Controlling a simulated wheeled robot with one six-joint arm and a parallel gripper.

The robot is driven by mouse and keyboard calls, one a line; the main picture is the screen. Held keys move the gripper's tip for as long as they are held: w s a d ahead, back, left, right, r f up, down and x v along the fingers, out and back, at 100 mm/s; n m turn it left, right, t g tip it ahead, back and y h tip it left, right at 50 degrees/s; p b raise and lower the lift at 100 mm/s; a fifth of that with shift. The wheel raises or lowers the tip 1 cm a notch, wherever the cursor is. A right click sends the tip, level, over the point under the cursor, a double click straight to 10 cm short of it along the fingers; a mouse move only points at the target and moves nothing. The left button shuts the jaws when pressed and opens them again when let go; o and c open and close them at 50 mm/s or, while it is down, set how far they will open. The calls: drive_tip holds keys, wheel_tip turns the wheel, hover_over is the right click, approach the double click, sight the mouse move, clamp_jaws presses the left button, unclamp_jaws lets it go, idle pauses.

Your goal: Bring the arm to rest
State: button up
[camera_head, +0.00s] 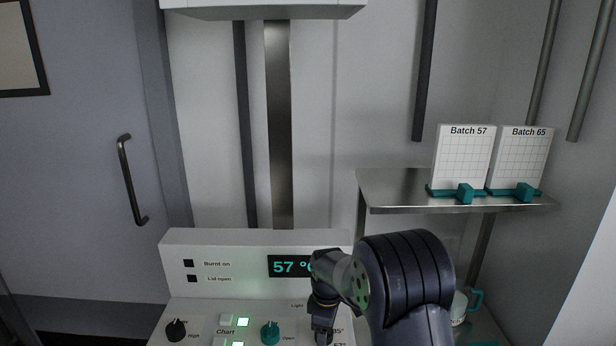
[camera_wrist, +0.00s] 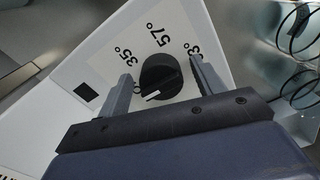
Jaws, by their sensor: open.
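My gripper (camera_wrist: 160,92) is open in the wrist view, with a finger on either side of a black knob (camera_wrist: 161,77). I cannot tell whether the fingers touch the knob. The knob has a white pointer line and sits on a white panel marked 35°, 57° and a third, partly hidden figure. In the head view my arm (camera_head: 405,275) reaches down over the right end of the control panel (camera_head: 210,240), and my gripper (camera_head: 322,335) is at the bottom edge. The arm hides that knob and part of the display (camera_head: 288,267), which reads 57.
The panel also has a black knob (camera_head: 176,329), a teal knob (camera_head: 270,332) and lit buttons (camera_head: 243,322). A metal shelf (camera_head: 390,188) at right holds cards Batch 57 (camera_head: 464,160) and Batch 65 (camera_head: 523,160). A teal-handled mug (camera_head: 460,306) stands below. Wire loops (camera_wrist: 300,45) show beside the panel.

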wheel_tip(320, 180, up, 11)
wheel_tip(320, 180, down, 11)
drive_tip(key=shift+r, duration=0.1)
drive_tip(key=m, duration=0.5)
drive_tip(key=shift+s+a+m, duration=0.1)
drive_tip(key=shift+m, duration=0.3)
drive_tip(key=m, duration=0.5)
drive_tip(key=shift+a, duration=0.1)
drive_tip(key=m, duration=0.6)
drive_tip(key=shift+a+m, duration=0.1)
drive_tip(key=shift+m, duration=0.2)
drive_tip(key=m, duration=0.5)
drive_tip(key=shift+a+m+b, duration=0.1)
drive_tip(key=shift+m+b, duration=0.2)
